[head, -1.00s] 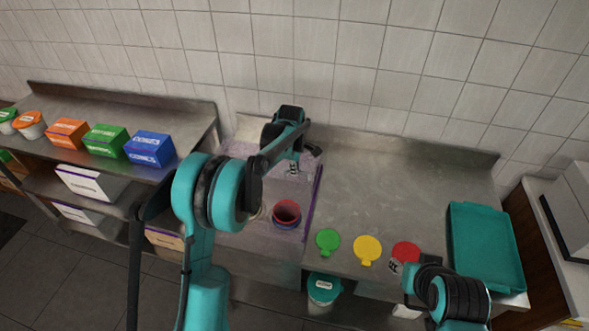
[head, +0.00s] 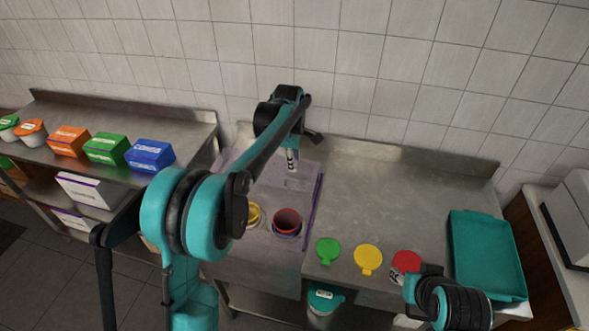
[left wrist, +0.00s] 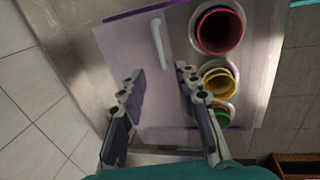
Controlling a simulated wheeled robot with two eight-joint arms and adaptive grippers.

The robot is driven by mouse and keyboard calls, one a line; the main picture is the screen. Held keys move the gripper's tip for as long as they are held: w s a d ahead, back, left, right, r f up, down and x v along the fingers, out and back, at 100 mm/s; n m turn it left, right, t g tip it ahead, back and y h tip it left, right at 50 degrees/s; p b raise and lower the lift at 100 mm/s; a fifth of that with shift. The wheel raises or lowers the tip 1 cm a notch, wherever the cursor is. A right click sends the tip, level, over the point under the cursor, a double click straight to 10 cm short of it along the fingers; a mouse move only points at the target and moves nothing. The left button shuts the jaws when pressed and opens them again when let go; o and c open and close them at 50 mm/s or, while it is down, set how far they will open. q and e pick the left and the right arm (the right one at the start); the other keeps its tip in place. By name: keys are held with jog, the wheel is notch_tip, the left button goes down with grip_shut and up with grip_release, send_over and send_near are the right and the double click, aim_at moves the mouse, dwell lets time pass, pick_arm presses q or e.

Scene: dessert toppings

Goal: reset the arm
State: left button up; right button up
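My left arm reaches over the counter, and its gripper (head: 291,160) hangs above the pale, purple-edged topping station at the back. In the left wrist view the left gripper (left wrist: 158,76) has its two fingers spread with nothing between them. My right gripper (head: 405,277) is low at the front, beside the red round lid (head: 406,261); its fingers are mostly hidden.
The station holds a red cup (head: 287,221), a yellow cup (head: 252,214) and a green cup (left wrist: 222,115). Green (head: 328,250) and yellow (head: 368,259) lids lie on the counter. A teal tray (head: 487,255) is at right. The back right counter is clear.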

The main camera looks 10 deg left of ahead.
pick_arm(q)
jog(key=shift+s+r, duration=0.2)
jog(key=shift+r, duration=0.85)
jog(key=s+a+m+t+b, duration=0.25)
jog(key=s+m+b, duration=0.45)
jog(key=s, duration=1.1)
jog(key=s+f+m+t, duration=0.1)
jog(key=s+f+m, duration=0.4)
jog(key=s, duration=0.2)
jog(key=s+f+m+t+b, duration=0.1)
jog(key=s+f+m, duration=0.4)
jog(key=s, duration=0.2)
jog(key=shift+m, duration=0.3)
